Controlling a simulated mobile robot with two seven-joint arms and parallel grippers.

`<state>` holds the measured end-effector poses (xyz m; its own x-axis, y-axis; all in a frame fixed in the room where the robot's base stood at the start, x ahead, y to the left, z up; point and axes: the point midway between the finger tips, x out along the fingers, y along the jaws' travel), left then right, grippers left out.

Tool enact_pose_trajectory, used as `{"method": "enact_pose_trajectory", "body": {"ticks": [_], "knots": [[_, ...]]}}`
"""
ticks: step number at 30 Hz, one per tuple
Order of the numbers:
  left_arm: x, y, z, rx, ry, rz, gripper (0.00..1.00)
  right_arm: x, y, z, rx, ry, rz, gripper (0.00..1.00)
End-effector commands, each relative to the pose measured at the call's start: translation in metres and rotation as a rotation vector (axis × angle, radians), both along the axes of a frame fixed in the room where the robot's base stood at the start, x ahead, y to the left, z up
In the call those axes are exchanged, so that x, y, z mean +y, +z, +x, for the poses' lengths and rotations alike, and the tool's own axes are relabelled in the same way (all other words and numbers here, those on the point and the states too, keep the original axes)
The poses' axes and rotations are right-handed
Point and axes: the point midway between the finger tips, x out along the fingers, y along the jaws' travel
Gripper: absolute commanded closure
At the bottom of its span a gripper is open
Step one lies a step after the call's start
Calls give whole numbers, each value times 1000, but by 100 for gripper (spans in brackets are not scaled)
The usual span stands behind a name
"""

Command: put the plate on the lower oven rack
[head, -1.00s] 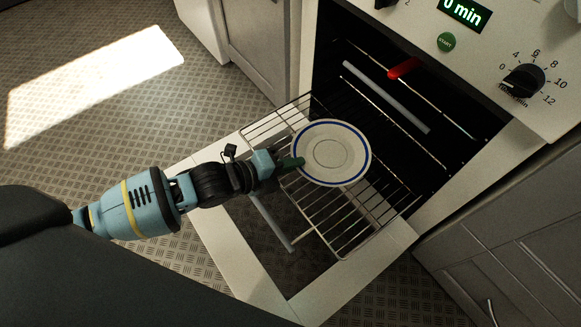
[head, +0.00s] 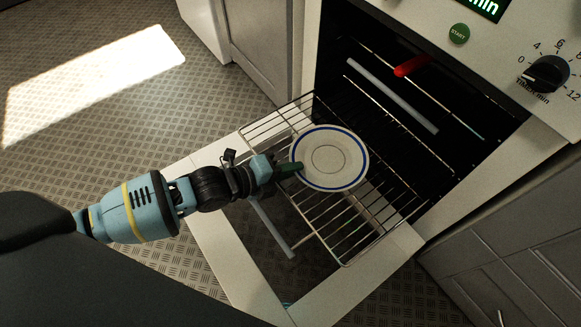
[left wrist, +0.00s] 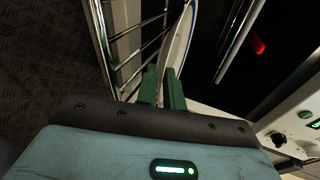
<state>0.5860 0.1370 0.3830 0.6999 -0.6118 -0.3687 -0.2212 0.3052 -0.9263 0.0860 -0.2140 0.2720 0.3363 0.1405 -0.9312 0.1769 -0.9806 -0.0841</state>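The white plate with a blue rim (head: 330,160) is over the pulled-out wire oven rack (head: 352,232), roughly level with it. My left gripper (head: 289,171) is at the plate's left rim. In the left wrist view its green fingers (left wrist: 164,88) are on either side of the plate's edge (left wrist: 178,42), closed on it. The rack's bars (left wrist: 128,60) show to the left of the plate there. I cannot tell whether the plate touches the rack. My right gripper is not in view.
The oven door (head: 222,248) is open below the rack. The dark oven cavity (head: 350,62) lies behind, with side rails and a red object (head: 411,66). The control panel (head: 490,45) is above. Cabinets (head: 510,240) stand to the right. Patterned floor (head: 120,110) is clear at left.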

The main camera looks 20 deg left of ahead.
Motion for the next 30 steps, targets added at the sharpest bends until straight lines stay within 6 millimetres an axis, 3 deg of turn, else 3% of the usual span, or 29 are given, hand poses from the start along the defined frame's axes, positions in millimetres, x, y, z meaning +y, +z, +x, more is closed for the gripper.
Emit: {"method": "enact_pose_trajectory", "body": {"ticks": [11, 30], "knots": [[2, 5, -2, 0, 1, 1, 87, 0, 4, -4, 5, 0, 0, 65], [68, 45, -77, 1, 1, 2, 87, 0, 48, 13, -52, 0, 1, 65]]}}
